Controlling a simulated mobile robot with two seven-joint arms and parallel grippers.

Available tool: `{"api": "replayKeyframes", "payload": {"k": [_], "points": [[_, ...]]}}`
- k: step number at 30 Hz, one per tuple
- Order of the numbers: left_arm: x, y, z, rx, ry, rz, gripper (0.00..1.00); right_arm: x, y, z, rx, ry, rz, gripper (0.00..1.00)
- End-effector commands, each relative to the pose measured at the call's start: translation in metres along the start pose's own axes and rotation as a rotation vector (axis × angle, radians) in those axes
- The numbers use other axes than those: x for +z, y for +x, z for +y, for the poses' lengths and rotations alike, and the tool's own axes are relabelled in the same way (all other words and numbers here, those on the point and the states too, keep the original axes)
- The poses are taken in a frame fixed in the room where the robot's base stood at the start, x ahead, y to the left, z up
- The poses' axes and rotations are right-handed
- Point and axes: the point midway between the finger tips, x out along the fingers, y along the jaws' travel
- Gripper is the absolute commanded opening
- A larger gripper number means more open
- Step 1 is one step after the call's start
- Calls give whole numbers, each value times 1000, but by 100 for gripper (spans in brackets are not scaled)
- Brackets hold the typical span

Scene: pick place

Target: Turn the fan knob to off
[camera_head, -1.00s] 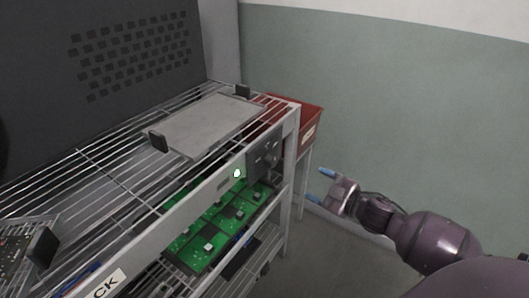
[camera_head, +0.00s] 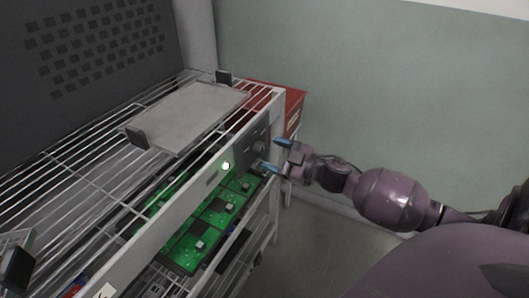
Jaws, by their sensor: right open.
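The fan knob (camera_head: 259,149) is a small dark round part on a grey control panel at the right end of the rack's front rail. It is small and its pointer position cannot be read. My right gripper (camera_head: 274,155) is open, its two blue fingertips apart, just right of the panel and pointing at the knob. One fingertip is level with the knob and the other is lower. I cannot tell whether they touch it. My left gripper is not in view.
A lit green-white indicator (camera_head: 225,166) sits on the rail. A grey plate (camera_head: 187,117) lies on the wire rack top between dark clips. Green circuit boards (camera_head: 190,245) lie on the shelf below. A red bin (camera_head: 292,108) stands behind. Floor space is free at right.

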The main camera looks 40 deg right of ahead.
Motion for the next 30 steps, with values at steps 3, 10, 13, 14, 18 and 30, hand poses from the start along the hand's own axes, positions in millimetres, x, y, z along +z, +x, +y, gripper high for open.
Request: {"api": "replayKeyframes", "payload": {"k": [3, 10, 13, 14, 18, 30], "points": [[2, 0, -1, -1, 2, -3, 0, 1, 14, -1, -2, 2, 1, 68], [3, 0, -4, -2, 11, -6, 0, 0, 27, 0, -1, 1, -1, 68], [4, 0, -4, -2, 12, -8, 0, 0, 28, 0, 0, 1, 0, 68], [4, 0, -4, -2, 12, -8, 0, 0, 29, 0, 0, 1, 0, 68], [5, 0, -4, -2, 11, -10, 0, 0, 28, 0, 0, 1, 0, 68], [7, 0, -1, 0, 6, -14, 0, 0, 28, 0, 0, 1, 0, 19]]}}
